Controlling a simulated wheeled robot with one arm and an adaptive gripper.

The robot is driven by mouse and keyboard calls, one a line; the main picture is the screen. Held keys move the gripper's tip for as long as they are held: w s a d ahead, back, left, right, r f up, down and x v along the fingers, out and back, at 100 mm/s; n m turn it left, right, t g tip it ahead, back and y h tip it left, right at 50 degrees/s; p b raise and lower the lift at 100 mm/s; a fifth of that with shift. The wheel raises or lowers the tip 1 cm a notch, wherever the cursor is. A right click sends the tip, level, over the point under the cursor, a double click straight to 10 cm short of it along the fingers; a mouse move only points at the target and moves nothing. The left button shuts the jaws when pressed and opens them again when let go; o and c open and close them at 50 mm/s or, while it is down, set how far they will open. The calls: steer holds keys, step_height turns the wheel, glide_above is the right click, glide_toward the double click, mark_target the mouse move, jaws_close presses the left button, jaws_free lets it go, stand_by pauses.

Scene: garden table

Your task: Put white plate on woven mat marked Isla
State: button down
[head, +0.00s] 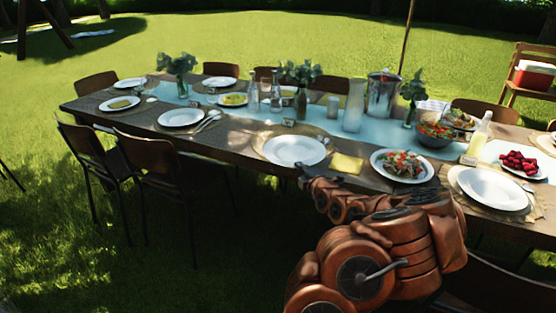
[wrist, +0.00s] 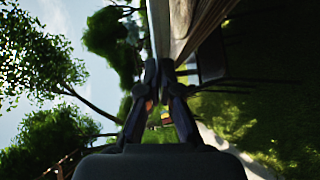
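A white plate (head: 295,150) is at the table's near side in the head view, over a round woven mat (head: 262,140) that shows around its left side. Whether the plate touches the mat is hard to tell. My gripper (head: 303,169) is at the plate's near rim. In the wrist view my gripper's fingertips (wrist: 159,68) are nearly together, with a pale slab, apparently the plate seen edge-on (wrist: 157,30), extending from between them. A small card (head: 288,122) stands behind the plate; its writing is too small to read, so I cannot tell which mat is marked Isla.
A yellow napkin (head: 346,163) and a plate of salad (head: 402,165) are right of the plate. Another white plate (head: 491,188) lies on a mat farther right. Chairs (head: 160,165) line the near left side.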

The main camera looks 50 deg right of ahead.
steer(key=p, duration=0.1)
glide_toward(277, 150)
steer(key=x, duration=0.5)
steer(key=shift+w+d+f, duration=0.1)
steer(key=shift+w+d, duration=0.05)
steer(key=shift+w, duration=0.05)
steer(key=shift+x, duration=0.9)
steer(key=shift+w+f+p, duration=0.15)
steer(key=shift+f+p, duration=0.2)
steer(key=shift+f, duration=1.4)
steer(key=c, duration=1.6)
jaws_free()
